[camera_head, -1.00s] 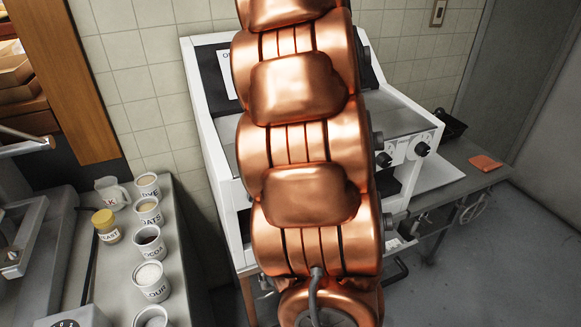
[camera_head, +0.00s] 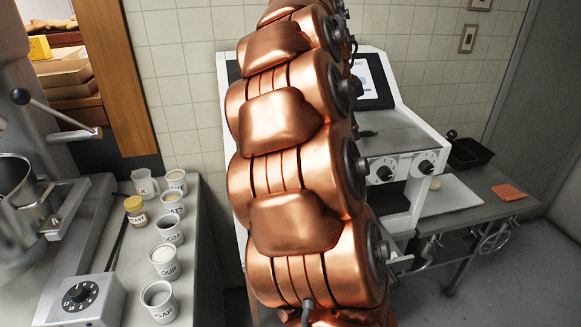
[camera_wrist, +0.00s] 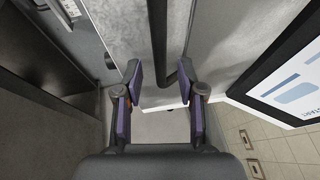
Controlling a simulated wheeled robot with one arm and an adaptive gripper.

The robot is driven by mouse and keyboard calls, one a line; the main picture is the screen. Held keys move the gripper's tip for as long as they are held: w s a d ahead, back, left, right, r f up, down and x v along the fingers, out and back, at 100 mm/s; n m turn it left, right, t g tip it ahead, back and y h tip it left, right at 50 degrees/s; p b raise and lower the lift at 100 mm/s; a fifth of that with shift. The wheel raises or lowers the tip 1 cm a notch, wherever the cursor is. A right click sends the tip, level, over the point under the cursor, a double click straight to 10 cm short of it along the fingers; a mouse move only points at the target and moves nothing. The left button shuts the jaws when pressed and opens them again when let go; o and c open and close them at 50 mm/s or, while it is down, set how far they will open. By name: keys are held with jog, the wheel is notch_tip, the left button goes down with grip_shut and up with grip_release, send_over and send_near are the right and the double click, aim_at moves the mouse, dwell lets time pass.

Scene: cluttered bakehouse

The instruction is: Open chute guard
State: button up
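The white machine (camera_head: 409,185) stands behind my copper arm in the head view. Its sloped grey metal panel (camera_head: 400,132) looks like the chute guard and lies below a dark display (camera_head: 374,80). In the wrist view the grey panel (camera_wrist: 122,28) fills the upper middle. A black bar (camera_wrist: 159,40) runs along it and bends near its edge. My gripper (camera_wrist: 163,82) is open, with a finger on each side of the bar's lower end. I cannot tell whether they touch. The gripper is hidden behind my arm in the head view.
A counter at left holds labelled tubs (camera_head: 163,262), a yellow-lidded jar (camera_head: 135,211) and a mixer (camera_head: 20,200). A side table at right carries black tins (camera_head: 470,153) and an orange cloth (camera_head: 508,192). Two knobs (camera_head: 384,173) are on the machine's front.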

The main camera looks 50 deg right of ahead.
jog(key=shift+w+a+r, duration=0.15)
jog(key=shift+w+r, duration=0.1)
jog(key=shift+a+r+b, duration=0.3)
jog(key=shift+r, duration=0.15)
jog(key=shift+b+v, duration=0.8)
jog(key=shift+v, duration=2)
jog(key=a+f+n+y, duration=0.1)
jog(key=a+f+n, duration=0.3)
jog(key=a, duration=0.3)
jog(key=a+f+n+y, duration=0.1)
jog(key=a+f+n, duration=0.3)
jog(key=a, duration=0.4)
jog(key=shift+w+a+f+n+t, duration=0.15)
jog(key=shift+w+f+n+t, duration=0.2)
jog(key=shift+f, duration=0.2)
jog(key=s+a+f+n+g+y, duration=0.1)
jog(key=s+a+f+n, duration=0.6)
jog(key=a, duration=0.4)
jog(key=s+a+f+n+y, duration=0.2)
jog(key=s+a+f+n, duration=0.6)
jog(key=a+f, duration=0.3)
jog(key=shift+s+a+n+g, duration=0.2)
jog(key=shift+a+n+g, duration=0.15)
jog(key=shift+a+n, duration=0.25)
